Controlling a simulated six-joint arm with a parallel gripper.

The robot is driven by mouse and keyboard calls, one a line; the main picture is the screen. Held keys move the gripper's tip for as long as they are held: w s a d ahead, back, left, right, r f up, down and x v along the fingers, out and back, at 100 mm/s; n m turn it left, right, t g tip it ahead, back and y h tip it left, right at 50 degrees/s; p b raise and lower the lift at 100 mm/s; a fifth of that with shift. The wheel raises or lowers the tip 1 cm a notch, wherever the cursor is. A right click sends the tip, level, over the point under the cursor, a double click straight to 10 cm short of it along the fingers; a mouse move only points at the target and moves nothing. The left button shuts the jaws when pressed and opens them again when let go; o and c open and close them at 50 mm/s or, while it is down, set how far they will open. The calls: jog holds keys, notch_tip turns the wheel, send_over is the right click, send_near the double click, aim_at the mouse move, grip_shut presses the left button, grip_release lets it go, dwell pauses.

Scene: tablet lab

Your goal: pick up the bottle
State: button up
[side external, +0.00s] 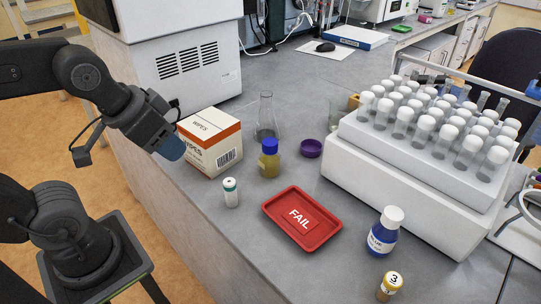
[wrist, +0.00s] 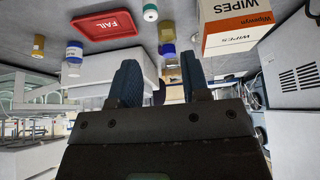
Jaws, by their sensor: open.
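Several bottle-like things stand on the grey bench. A blue bottle with a white cap (side external: 384,232) is at the front right; it also shows in the wrist view (wrist: 73,53). A yellowish bottle with a blue cap (side external: 269,160) stands near the middle, and it shows in the wrist view (wrist: 166,32). A small white vial with a teal band (side external: 231,194) is left of the red tray. A small vial marked 3 (side external: 389,286) is at the front edge. My gripper (wrist: 159,78) is open and empty, left of the wipes box and apart from every bottle.
A wipes box (side external: 209,144) stands close beside my gripper. A red FAIL tray (side external: 300,217) lies mid-bench. A glass flask (side external: 265,118) and a purple dish (side external: 311,148) are behind. A white block of capped tubes (side external: 400,185) fills the right.

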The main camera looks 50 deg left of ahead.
jog(key=o, duration=0.9)
jog(key=n+g, duration=0.6)
jog(key=n, duration=0.9)
send_over(270, 153)
jog(key=w, duration=0.1)
jog(key=f, duration=0.2)
jog(key=shift+w+a+f, duration=0.2)
jog(key=shift+a+f, duration=0.1)
jog(key=shift+a, duration=0.1)
notch_tip(270, 153, down, 8)
jog(key=shift+r, duration=0.15)
jog(key=shift+a+f, duration=0.15)
jog(key=shift+f, duration=1.25)
jog(key=shift+a+f, duration=0.1)
jog(key=shift+f, duration=1.25)
